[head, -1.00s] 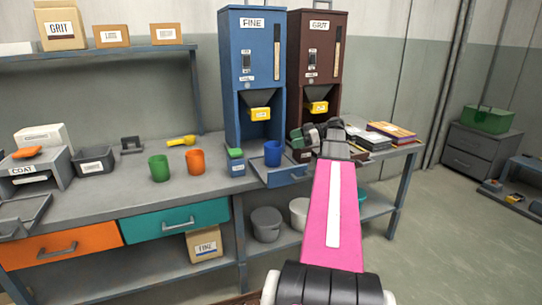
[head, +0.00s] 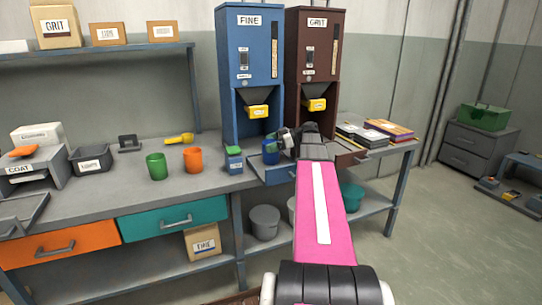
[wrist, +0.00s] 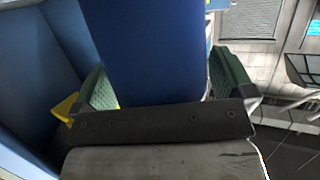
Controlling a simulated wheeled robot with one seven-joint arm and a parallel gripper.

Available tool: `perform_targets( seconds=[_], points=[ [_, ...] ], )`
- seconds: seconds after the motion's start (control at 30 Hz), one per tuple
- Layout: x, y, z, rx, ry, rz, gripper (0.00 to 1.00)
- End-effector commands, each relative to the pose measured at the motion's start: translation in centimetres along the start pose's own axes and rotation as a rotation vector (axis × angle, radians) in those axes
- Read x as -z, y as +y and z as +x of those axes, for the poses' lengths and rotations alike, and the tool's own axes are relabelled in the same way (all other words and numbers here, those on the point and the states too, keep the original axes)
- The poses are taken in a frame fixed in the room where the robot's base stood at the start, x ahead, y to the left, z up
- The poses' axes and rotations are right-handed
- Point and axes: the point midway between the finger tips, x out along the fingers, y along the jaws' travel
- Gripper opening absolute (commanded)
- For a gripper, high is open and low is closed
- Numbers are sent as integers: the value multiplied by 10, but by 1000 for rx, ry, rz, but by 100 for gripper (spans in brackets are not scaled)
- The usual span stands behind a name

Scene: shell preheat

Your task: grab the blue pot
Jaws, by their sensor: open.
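The blue pot (head: 270,153) stands on the tray (head: 281,176) of the blue FINE dispenser, below its yellow spout. My gripper (head: 279,144) has come in from the right and is at the pot, hiding part of its right side. In the wrist view the blue pot (wrist: 145,55) fills the middle, between the two green-padded fingers of my gripper (wrist: 160,85). The jaws are open, one finger on each side of the pot. A small gap shows at the left finger; whether the right finger touches it I cannot tell.
The FINE dispenser (head: 249,70) rises behind the pot and the brown GRIT dispenser (head: 312,65) stands right of it. A small green-topped blue box (head: 233,160) is close left of the tray. Orange (head: 194,160) and green (head: 156,167) pots stand farther left on the bench.

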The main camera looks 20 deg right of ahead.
Motion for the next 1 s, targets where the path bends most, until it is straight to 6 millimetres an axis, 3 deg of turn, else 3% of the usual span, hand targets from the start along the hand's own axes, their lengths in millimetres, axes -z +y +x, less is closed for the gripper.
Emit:
perform_targets(
  seconds=[0.1, 0.3, 0.73, 1.0],
  points=[
    [0, 0, 0, 0, 0, 0, 100],
    [0, 0, 0, 0, 0, 0, 35],
    [7, 0, -3, 0, 1, 0, 34],
    [42, 0, -13, 0, 1, -2, 34]
  ],
)
